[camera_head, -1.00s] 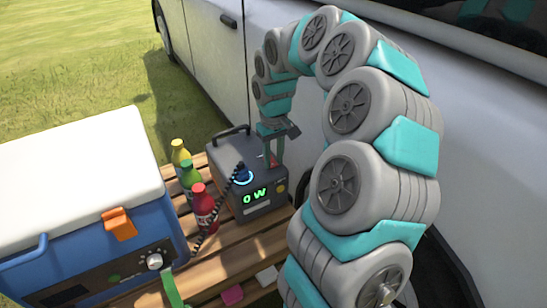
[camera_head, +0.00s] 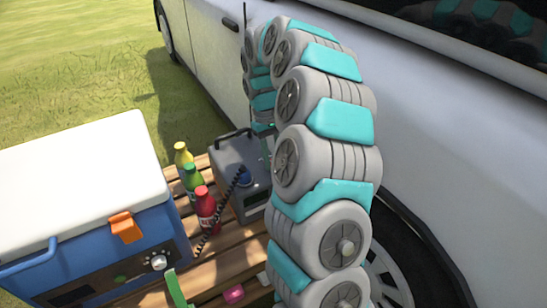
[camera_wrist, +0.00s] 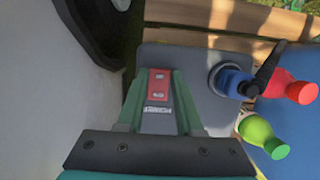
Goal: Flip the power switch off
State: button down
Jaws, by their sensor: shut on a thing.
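The grey power station (camera_head: 228,155) stands on the wooden slatted table, near the van. Its front display is dark, and the blue plug (camera_head: 244,177) on it has no lit ring. In the wrist view, the red power switch (camera_wrist: 159,82) sits on the grey top of the station between my fingers. My gripper (camera_wrist: 158,98) is shut on the switch, with one finger at each side. In the head view my arm hides the switch and most of the gripper. The blue plug also shows in the wrist view (camera_wrist: 232,82), right of the gripper.
Yellow (camera_head: 182,157), green (camera_head: 193,181) and red (camera_head: 206,207) bottles stand left of the station. A black coiled cord (camera_head: 216,220) runs from the plug. A blue cooler with a white lid (camera_head: 80,165) is at left. The white van (camera_head: 430,130) is close at right.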

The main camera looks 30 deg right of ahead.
jog(key=c, duration=0.6)
grip_release()
jog(key=shift+o, duration=0.2)
jog(key=v, duration=0.6)
jog(key=shift+w+d+r+b, duration=0.1)
jog(key=shift+w+r+b, duration=0.05)
jog(key=shift+r+b, duration=0.15)
jog(key=shift+r, duration=0.55)
